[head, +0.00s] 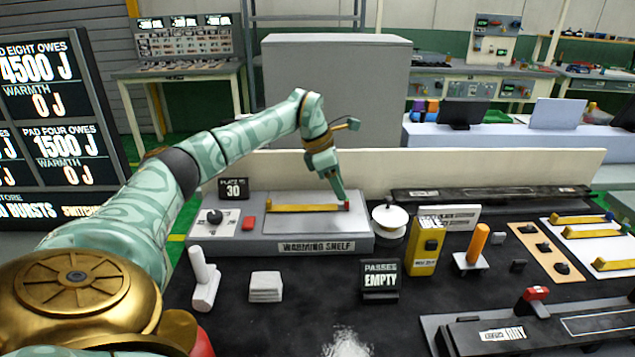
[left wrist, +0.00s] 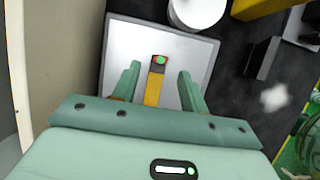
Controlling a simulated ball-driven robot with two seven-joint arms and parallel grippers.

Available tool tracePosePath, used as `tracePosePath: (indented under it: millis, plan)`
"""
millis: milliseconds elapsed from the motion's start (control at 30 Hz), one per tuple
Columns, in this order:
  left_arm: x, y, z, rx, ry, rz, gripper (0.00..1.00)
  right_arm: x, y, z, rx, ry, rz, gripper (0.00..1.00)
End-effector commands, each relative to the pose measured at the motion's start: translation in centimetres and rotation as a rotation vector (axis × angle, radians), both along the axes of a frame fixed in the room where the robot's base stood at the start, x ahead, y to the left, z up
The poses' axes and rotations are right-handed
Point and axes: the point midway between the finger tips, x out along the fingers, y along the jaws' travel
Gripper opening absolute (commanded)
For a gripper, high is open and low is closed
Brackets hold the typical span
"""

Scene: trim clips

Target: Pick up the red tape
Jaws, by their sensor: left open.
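A yellow trim clip (head: 300,208) with a red-marked end lies on the grey warming shelf (head: 300,243). The red tape (head: 348,205) shows at the clip's right end. My left gripper (head: 341,197) points down over that end. In the left wrist view the open left gripper (left wrist: 158,74) has one finger on each side of the yellow clip (left wrist: 153,92), with gaps on both sides. There the clip's end shows red tape (left wrist: 154,59) around a green spot. Whether the fingertips reach down to the clip's height I cannot tell. My right gripper is not in view.
A white round-lidded pot (head: 389,218) stands close right of the shelf. A cream wall (head: 450,168) runs behind. More yellow clips (head: 590,232) lie at the right.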

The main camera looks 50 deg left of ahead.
Motion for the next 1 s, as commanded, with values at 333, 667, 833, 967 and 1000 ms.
tracePosePath:
  millis: [333, 667, 833, 967, 1000]
  plan:
    - [1.1, -0.9, -3.6, 0.001, 0.002, 0.0, 0.44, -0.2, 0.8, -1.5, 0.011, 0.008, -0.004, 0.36]
    - [1.1, -1.0, -3.6, 0.001, 0.002, 0.0, 0.0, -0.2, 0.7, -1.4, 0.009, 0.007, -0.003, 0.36]
    - [1.1, -1.0, -3.6, 0.001, 0.002, 0.0, 0.0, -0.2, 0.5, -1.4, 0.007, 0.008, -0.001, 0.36]
    - [1.1, -1.0, -3.2, 0.001, 0.001, -0.001, 0.0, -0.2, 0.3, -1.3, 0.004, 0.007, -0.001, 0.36]
    - [1.1, -0.9, -3.0, 0.0, 0.0, -0.001, 0.0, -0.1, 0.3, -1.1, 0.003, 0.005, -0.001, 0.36]
